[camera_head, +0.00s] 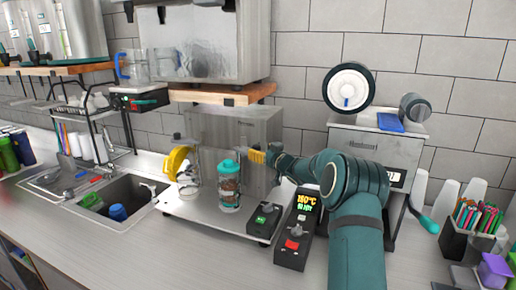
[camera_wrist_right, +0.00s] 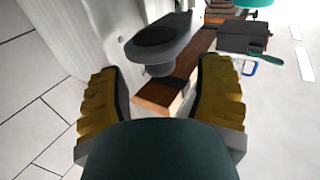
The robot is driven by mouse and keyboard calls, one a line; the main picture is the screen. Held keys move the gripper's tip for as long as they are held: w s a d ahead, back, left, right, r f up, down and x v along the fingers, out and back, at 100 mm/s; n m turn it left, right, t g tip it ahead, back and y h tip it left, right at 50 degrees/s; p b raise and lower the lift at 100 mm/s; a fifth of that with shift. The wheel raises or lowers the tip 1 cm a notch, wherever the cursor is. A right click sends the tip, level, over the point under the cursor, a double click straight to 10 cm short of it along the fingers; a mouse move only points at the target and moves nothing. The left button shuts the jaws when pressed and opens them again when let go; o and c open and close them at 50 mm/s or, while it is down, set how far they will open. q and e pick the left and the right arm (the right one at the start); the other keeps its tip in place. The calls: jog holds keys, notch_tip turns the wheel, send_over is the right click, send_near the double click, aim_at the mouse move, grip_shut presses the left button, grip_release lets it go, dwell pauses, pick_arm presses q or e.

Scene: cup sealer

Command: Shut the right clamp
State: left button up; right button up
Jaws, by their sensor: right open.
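The cup sealer is a silver machine with a flat base plate (camera_head: 190,208). A clear cup with a teal lid (camera_head: 229,186) stands upright on it. A yellow round part (camera_head: 178,160) is at the machine's left side. My right gripper (camera_head: 257,156) is at the machine's right side, beside the cup and a little above the plate. It is open in the right wrist view (camera_wrist_right: 160,100). A grey metal part with a dark round top (camera_wrist_right: 163,42) shows beyond the fingers there, apart from them. The right clamp is not clearly made out behind my gripper. My left gripper is out of view.
A black control box with a lit display (camera_head: 298,228) and a small switch box (camera_head: 264,219) stand in front. A wooden shelf (camera_head: 222,94) is above. A sink (camera_head: 118,205) lies left, a pen holder (camera_head: 468,222) right. The front counter is mostly clear.

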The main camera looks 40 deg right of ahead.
aim_at(248, 149)
jog(key=shift+w+d, duration=0.1)
jog(key=shift+w, duration=1.05)
grip_shut()
